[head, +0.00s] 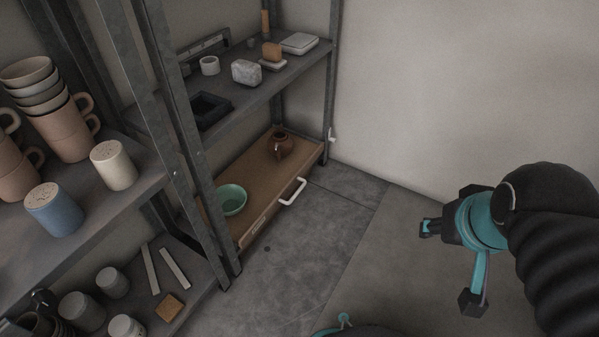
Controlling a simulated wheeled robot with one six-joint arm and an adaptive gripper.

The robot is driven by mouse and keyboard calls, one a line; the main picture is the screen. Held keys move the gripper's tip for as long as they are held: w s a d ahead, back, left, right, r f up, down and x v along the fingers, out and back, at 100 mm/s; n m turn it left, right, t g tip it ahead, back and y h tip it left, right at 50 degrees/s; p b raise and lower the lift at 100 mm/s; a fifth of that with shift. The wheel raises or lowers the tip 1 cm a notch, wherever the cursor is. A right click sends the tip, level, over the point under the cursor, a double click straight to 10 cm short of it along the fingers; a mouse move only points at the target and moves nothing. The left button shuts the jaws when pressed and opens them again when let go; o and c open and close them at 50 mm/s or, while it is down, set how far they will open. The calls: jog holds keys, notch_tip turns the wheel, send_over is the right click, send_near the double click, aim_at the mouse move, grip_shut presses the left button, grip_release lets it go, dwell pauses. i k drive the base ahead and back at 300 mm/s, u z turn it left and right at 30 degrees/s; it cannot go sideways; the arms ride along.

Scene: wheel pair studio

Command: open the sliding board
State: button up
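The sliding board (254,178) is a brown board low in the right-hand shelf rack, close above the floor. A white bar handle (293,191) sits on its front edge, with a small label nearby. The front edge lies about level with the rack's posts. A green bowl (231,199) and a brown jug or teapot (280,146) stand on the board. My gripper (450,266) is at the right of the picture, fingers spread wide and empty. It is well to the right of the handle, not touching it.
A metal post (187,142) stands at the board's left end. A shelf (243,92) with small blocks and dishes hangs above the board. The left rack (110,215) holds stacked cups and jars. The grey floor (302,243) before the handle is clear. A bare wall closes the back.

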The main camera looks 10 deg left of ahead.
aim_at(267, 181)
jog(key=z, duration=0.05)
jog(key=k, duration=0.4)
jog(key=u, duration=1.15)
jog(key=i, duration=0.85)
jog(key=u, duration=0.5)
